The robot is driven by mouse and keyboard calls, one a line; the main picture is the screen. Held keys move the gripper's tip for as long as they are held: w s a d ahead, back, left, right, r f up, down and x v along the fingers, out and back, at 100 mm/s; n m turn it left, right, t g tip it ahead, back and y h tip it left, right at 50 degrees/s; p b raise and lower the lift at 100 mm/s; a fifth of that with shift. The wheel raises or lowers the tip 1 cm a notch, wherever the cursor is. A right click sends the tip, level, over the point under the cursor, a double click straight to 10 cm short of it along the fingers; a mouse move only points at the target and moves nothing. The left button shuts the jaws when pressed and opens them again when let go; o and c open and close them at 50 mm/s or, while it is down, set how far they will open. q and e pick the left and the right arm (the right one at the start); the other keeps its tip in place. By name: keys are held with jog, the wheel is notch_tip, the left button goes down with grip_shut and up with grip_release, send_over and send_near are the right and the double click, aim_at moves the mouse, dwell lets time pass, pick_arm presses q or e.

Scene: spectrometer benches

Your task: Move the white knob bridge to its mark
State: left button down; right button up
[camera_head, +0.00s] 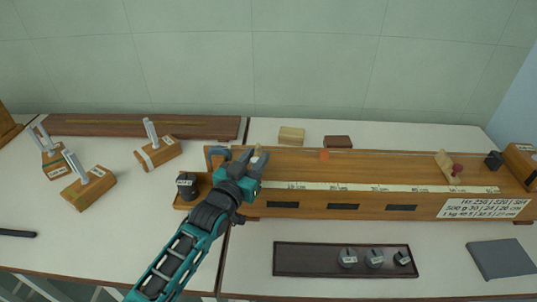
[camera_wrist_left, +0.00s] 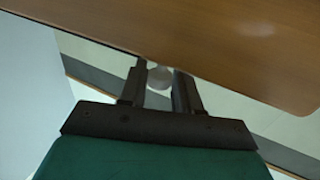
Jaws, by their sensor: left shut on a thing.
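The long wooden instrument box (camera_head: 350,170) lies across the right bench with a white number scale along it. The white knob bridge (camera_head: 258,151) is near the box's left end, largely hidden by my left gripper (camera_head: 250,162). In the left wrist view the pale round knob (camera_wrist_left: 159,77) sits between the two dark fingers of the left gripper (camera_wrist_left: 160,86), which is shut on it. An orange mark (camera_head: 324,154) is on the box's back edge. My right gripper is not in view.
A dark tray (camera_head: 310,260) with several grey weights lies in front of the box. Two small blocks (camera_head: 291,136) (camera_head: 338,141) stand behind it. A dark weight (camera_head: 186,180) is at the left end. Wooden blocks with pale rods (camera_head: 88,187) stand on the left bench.

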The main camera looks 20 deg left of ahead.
pick_arm(q)
jog(key=shift+a+f, duration=0.1)
jog(key=c, duration=1)
grip_release()
jog(key=shift+a, duration=0.1)
jog(key=shift+s, duration=0.15)
jog(key=s+a, duration=0.1)
jog(key=s, duration=1.1)
jog(key=shift+s+a, duration=0.2)
jog(key=shift+s, duration=0.15)
